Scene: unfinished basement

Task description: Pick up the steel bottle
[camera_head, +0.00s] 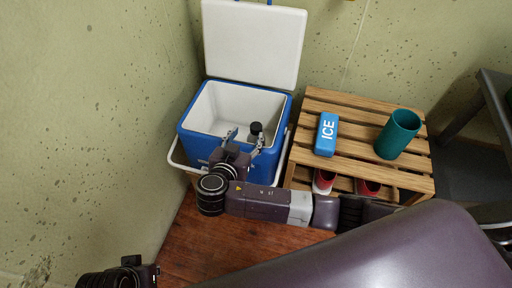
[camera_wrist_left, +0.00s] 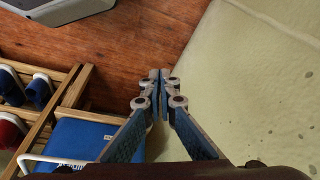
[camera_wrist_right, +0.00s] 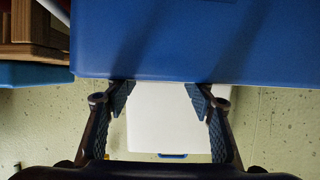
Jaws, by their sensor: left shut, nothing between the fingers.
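The steel bottle (camera_head: 255,129) stands inside the open blue cooler (camera_head: 190,142). Only its dark cap and a little of its grey upper part show; the rest is hidden by the cooler's front wall and my gripper. My right gripper (camera_head: 244,139) is at the cooler's near rim, just in front of the bottle, with fingers apart and nothing between them. In the right wrist view, its open fingers (camera_wrist_right: 163,94) show against the blue cooler wall (camera_wrist_right: 180,40) and white lid (camera_wrist_right: 165,125); the bottle is not visible there. My left gripper (camera_wrist_left: 158,82) is shut and empty.
The cooler's white lid (camera_head: 254,45) stands open at the back. A slatted wooden bench (camera_head: 340,105) to the right holds a blue ICE pack (camera_head: 327,134) and a teal cup (camera_head: 398,134). Red shoes (camera_head: 323,181) sit beneath it. A wall closes off the left.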

